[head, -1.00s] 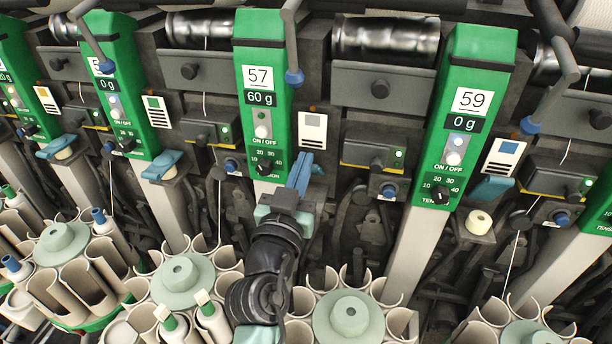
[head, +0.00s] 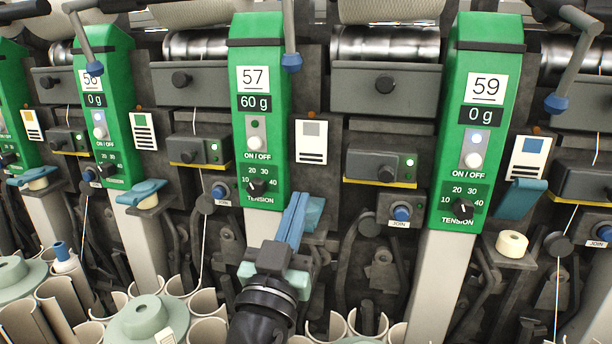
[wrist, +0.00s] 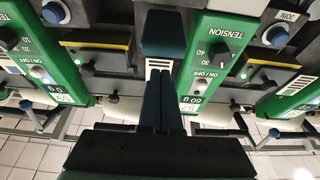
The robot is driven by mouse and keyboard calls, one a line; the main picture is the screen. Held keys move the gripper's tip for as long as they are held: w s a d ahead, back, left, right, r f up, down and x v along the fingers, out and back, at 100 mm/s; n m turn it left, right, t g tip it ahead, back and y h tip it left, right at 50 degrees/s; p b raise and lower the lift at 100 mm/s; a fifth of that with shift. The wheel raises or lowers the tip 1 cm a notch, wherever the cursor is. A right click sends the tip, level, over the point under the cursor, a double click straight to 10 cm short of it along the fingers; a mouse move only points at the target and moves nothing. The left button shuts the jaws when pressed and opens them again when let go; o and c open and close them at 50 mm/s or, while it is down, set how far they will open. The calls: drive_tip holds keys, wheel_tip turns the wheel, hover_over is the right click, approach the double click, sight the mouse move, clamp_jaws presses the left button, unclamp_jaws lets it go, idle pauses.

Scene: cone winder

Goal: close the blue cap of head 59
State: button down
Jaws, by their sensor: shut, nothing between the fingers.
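Head 59 (head: 472,130) is the green unit on the right in the head view, reading 0 g. Its blue cap (head: 518,198) stands raised, tilted up behind a cream ring-shaped piece (head: 511,243) on a dark bracket. My gripper (head: 298,205) is left of head 59, in front of the lower right side of head 57. Its blue fingers are shut together and empty, pointing up. A similar blue cap (head: 313,213) is partly hidden behind the fingers; it also shows just past the fingertips in the wrist view (wrist: 163,35). My gripper is well apart from head 59's cap.
Head 57 (head: 258,120), reading 60 g, stands beside my gripper. Between heads 57 and 59 are a dark box (head: 375,163) and a blue join button (head: 402,213). Cream tubes around green hubs (head: 140,318) fill the lower left.

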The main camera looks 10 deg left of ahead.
drive_tip(key=f+b, duration=0.2)
drive_tip(key=b, duration=0.1)
drive_tip(key=f+b, duration=0.1)
drive_tip(key=shift+s+f, duration=0.3)
drive_tip(key=shift+f, duration=0.1)
drive_tip(key=shift+f+b, duration=0.25)
drive_tip(key=shift+b, duration=0.05)
wheel_tip(320, 180, up, 11)
drive_tip(key=p, duration=0.4)
drive_tip(key=s+d+r+t, duration=0.3)
drive_tip(key=s+d+r, duration=0.3)
drive_tip(key=s+r, duration=0.3)
drive_tip(key=s+d+r+t, duration=0.3)
drive_tip(key=s+d+r, duration=0.3)
drive_tip(key=s+r, duration=0.3)
wheel_tip(320, 180, up, 25)
drive_tip(key=w+p, duration=0.1)
drive_tip(key=p, duration=2.5)
drive_tip(key=shift+w+g, duration=0.15)
drive_tip(key=shift+g, duration=0.15)
